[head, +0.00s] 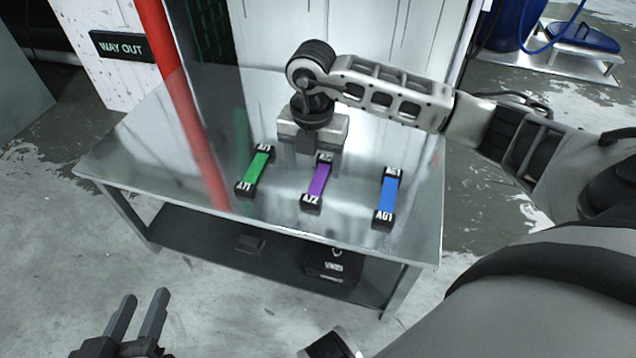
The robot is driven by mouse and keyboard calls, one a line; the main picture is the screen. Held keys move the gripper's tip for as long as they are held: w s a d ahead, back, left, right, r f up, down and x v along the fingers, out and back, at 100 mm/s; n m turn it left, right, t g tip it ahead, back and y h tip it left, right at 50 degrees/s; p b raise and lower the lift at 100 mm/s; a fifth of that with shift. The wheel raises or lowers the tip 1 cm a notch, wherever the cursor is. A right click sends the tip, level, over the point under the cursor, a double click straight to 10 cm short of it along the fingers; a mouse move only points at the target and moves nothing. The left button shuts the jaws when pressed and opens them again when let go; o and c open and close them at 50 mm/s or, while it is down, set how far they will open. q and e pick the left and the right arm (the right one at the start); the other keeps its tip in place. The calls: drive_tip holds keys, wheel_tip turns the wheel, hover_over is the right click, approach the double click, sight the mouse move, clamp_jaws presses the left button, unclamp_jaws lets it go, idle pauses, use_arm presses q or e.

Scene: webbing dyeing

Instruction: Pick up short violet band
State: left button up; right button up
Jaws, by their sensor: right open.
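The short violet band (319,180) lies in the middle of the metal table (130,165), with black ends marked in white. My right gripper (309,165) points down just behind and above the violet band, partly overlapping its far end in the head view. It is open; I cannot tell if it touches the band. My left gripper (139,312) is low at the lower left, off the table, with its two fingers apart and nothing between them.
A green band (256,168) lies left of the violet one and a blue band (388,189) lies right. A red post (180,95) rises at the table's left back. Dark items rest on the shelf below (190,243). The table's left side is clear.

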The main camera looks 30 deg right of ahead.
hover_over(311, 197)
drive_tip(key=f, duration=0.2)
drive_tip(key=f+b, duration=0.1)
drive_tip(key=f, duration=0.1)
drive_tip(key=shift+s+d+f, duration=0.1)
drive_tip(key=shift+d, duration=0.15)
drive_tip(key=f, duration=0.1)
drive_tip(key=f+b, duration=0.1)
drive_tip(key=f, duration=0.1)
drive_tip(key=f+b, duration=0.1)
drive_tip(key=f, duration=0.1)
drive_tip(key=shift+a, duration=0.25)
use_arm(q)
drive_tip(key=shift+w+d+r+n+t+h, duration=0.3)
drive_tip(key=shift+d+r+n+t+h, duration=0.25)
drive_tip(key=shift+n+h, duration=0.2)
use_arm(e)
drive_tip(key=c, duration=1.1)
